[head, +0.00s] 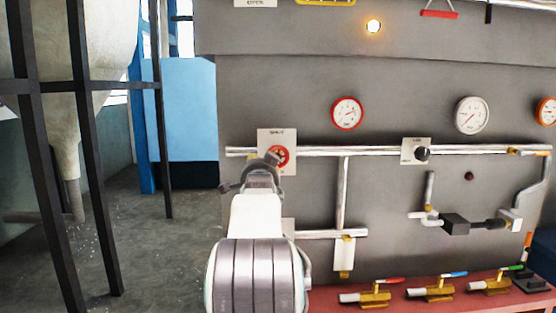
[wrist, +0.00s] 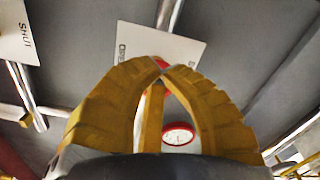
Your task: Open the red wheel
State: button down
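The red wheel (head: 280,156) sits on a pale square plate (head: 263,138) fixed to the grey panel, on the horizontal pipe. My gripper (head: 262,163) is in front of the panel at the wheel's left side in the head view, and my arm hides part of the area below. In the wrist view, the two yellow fingers of my gripper (wrist: 164,70) arch inward and their tips come together. A small red piece (wrist: 161,62) shows right at the tips, before a white lettered plate (wrist: 140,43). I cannot tell whether the fingertips touch the wheel.
A red-rimmed gauge (head: 347,112) is up to the right. A black knob (head: 422,154) is farther right on the pipe. Several brass valves with coloured levers, one red-levered (head: 375,293), line the red ledge. Open floor (head: 150,240) and dark posts are at left.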

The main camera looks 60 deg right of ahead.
jog(key=shift+p+x, duration=1.95)
jog(key=shift+x, duration=0.95)
jog(key=shift+r, duration=0.15)
jog(key=shift+w+a+b, duration=0.2)
jog(key=shift+w+b, duration=0.05)
jog(key=shift+b, duration=0.7)
jog(key=b+v, duration=0.5)
jog(key=shift+s+a, duration=0.15)
jog(key=shift+a, duration=0.15)
jog(key=c, duration=2)
grip_release()
